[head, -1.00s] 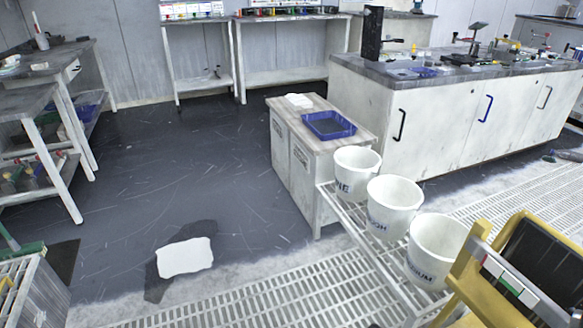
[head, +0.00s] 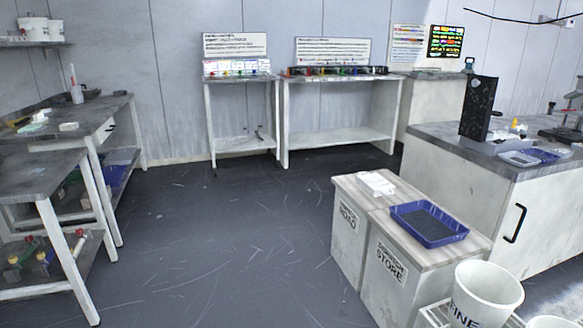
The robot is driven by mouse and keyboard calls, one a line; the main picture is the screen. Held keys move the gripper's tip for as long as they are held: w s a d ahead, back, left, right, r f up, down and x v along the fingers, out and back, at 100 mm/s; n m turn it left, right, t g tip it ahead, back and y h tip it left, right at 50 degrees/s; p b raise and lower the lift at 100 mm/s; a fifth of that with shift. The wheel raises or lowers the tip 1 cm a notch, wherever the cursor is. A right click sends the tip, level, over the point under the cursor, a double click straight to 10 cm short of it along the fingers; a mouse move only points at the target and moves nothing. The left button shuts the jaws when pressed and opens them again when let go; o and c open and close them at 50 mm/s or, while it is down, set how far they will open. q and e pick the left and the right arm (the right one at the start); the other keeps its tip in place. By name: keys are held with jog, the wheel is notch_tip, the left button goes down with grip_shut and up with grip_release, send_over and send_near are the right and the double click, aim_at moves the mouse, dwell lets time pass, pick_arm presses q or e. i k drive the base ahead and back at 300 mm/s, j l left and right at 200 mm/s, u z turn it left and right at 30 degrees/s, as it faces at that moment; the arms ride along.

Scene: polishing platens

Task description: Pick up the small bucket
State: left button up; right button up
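A white bucket (head: 485,296) with "FINE" on its side stands upright on a low slatted rack (head: 436,314) at the lower right. The rim of a second white bucket (head: 548,322) shows at the bottom edge, mostly cut off. White tubs (head: 33,30) also stand on a wall shelf at the upper left. I cannot tell which of these is the small bucket. Neither of my grippers is in view.
Two low cabinets (head: 347,240) carry a blue tray (head: 429,224) and white sheets (head: 377,184), just behind the bucket. A long counter (head: 485,180) stands at right, grey tables (head: 60,185) at left. The dark floor (head: 225,240) between is clear.

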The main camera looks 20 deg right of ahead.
aim_at(485, 294)
jog(key=i+j+z, duration=0.1)
jog(key=z, duration=0.35)
jog(key=i+j+z, duration=0.25)
jog(key=z, duration=0.25)
jog(key=i+j+z, duration=0.2)
jog(key=z, duration=0.25)
jog(key=j, duration=0.1)
